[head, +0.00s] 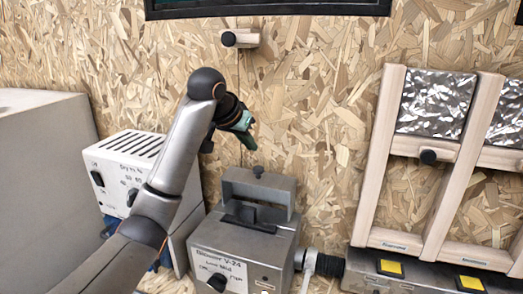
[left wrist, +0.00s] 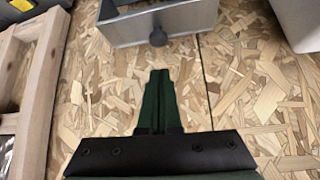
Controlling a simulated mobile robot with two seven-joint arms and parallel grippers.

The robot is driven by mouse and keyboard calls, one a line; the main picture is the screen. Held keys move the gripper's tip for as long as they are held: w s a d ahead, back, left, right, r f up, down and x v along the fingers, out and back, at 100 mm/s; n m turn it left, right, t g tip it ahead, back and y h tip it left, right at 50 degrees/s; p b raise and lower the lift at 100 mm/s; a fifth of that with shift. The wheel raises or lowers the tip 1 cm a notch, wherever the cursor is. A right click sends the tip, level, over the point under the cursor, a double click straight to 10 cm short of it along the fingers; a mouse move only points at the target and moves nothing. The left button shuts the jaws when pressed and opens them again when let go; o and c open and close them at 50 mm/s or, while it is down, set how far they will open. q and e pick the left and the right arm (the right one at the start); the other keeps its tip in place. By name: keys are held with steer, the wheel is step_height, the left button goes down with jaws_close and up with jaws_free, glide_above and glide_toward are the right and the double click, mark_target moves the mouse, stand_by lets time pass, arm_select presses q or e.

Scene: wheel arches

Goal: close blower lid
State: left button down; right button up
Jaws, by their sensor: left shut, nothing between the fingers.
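The grey blower box (head: 232,246), lettered "Blower V-24", stands low in the middle of the head view. Its grey lid (head: 285,195) stands raised at the back of the box, with a dark round knob (head: 258,171) at its upper edge. In the left wrist view the lid (left wrist: 185,22) and its knob (left wrist: 157,38) show at the top, beyond the fingertips. My left gripper (head: 248,143) has green fingers, shut and empty, above the lid and a little left of the knob. The fingers also show shut in the left wrist view (left wrist: 158,76). They look apart from the lid. My right gripper is out of view.
A white slotted box (head: 125,168) stands left of the blower, partly behind my left arm. A black hose fitting (head: 325,264) is at the blower's right. A wooden frame (head: 378,155) with foil panels stands further right.

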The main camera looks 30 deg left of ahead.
mark_target(260, 168)
arm_select(q)
steer(key=p+x, duration=0.1)
steer(key=x, duration=0.7)
steer(key=shift+d+f, duration=0.1)
steer(key=shift+f, duration=0.1)
steer(key=shift+w+f, duration=0.35)
steer(key=shift+f, duration=0.05)
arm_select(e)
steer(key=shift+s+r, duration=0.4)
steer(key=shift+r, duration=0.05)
arm_select(q)
steer(key=shift+s+f+t+b, duration=0.1)
steer(key=shift+s+t+b, duration=0.1)
steer(key=shift+t+b, duration=0.15)
steer(key=shift+s, duration=0.25)
steer(key=shift+s+t+b, duration=0.1)
steer(key=shift+t+b, duration=0.25)
steer(key=shift+b, duration=0.05)
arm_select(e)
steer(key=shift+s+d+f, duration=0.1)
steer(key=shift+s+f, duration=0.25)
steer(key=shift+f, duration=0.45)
arm_select(q)
steer(key=shift+d, duration=0.1)
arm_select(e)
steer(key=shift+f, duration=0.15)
